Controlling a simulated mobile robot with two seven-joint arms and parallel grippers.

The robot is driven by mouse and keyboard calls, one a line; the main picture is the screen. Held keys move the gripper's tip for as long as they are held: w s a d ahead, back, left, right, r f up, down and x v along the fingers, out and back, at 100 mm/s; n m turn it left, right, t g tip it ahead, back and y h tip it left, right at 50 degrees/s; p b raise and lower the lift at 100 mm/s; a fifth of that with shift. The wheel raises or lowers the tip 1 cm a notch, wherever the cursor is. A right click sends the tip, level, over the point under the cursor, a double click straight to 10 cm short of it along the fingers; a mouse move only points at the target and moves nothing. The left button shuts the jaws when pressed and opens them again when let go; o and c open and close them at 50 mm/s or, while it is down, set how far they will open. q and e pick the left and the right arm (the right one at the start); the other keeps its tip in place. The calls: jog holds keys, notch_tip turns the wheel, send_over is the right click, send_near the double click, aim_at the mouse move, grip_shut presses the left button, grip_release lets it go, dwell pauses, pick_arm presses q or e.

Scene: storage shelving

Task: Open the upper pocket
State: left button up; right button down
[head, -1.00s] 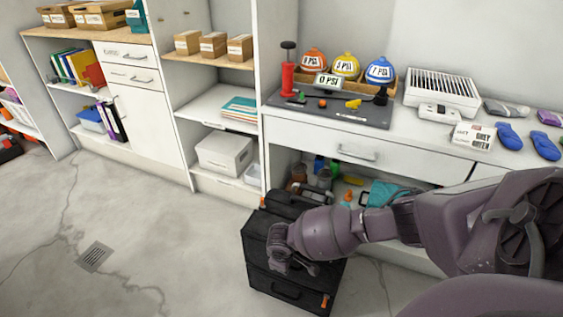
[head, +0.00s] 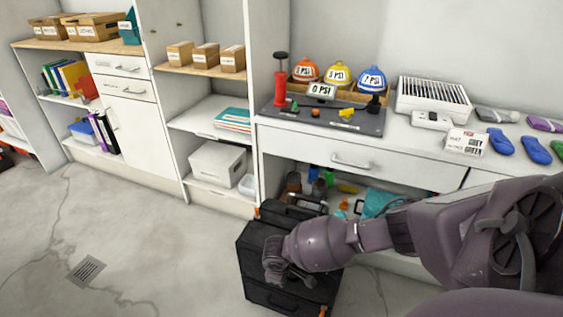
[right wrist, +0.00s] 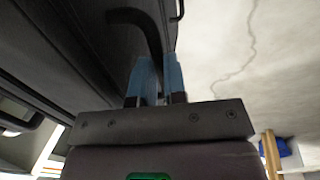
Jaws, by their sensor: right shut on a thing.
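A black case (head: 260,285) stands on the floor in front of the lower shelf in the head view, with a carry handle on its front. My right arm reaches over it from the right, and my right gripper (head: 277,270) is at its upper face, hiding part of it. In the right wrist view, the blue fingers of my right gripper (right wrist: 155,75) are close together at a curved black handle or strap (right wrist: 150,32) on the dark case fabric (right wrist: 70,40). The fingers are shut on this handle. The exact contact is partly blurred. My left gripper is not in view.
A white workbench (head: 400,150) with a drawer and an open lower shelf stands behind the case. A grey mat (head: 360,121), coloured pressure domes and a white box are on it. Bare concrete floor (head: 150,230) lies open to the left, with a drain (head: 85,271).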

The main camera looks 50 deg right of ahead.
pick_arm(q)
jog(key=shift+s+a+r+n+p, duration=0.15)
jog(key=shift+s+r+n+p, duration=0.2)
jog(key=shift+p, duration=0.6)
pick_arm(e)
jog(key=s+a+f+t+h, duration=0.1)
jog(key=s+a+f+h, duration=0.3)
jog(key=a+f, duration=0.2)
jog(key=a, duration=0.2)
jog(key=shift+a+t, duration=0.3)
jog(key=shift+a, duration=0.05)
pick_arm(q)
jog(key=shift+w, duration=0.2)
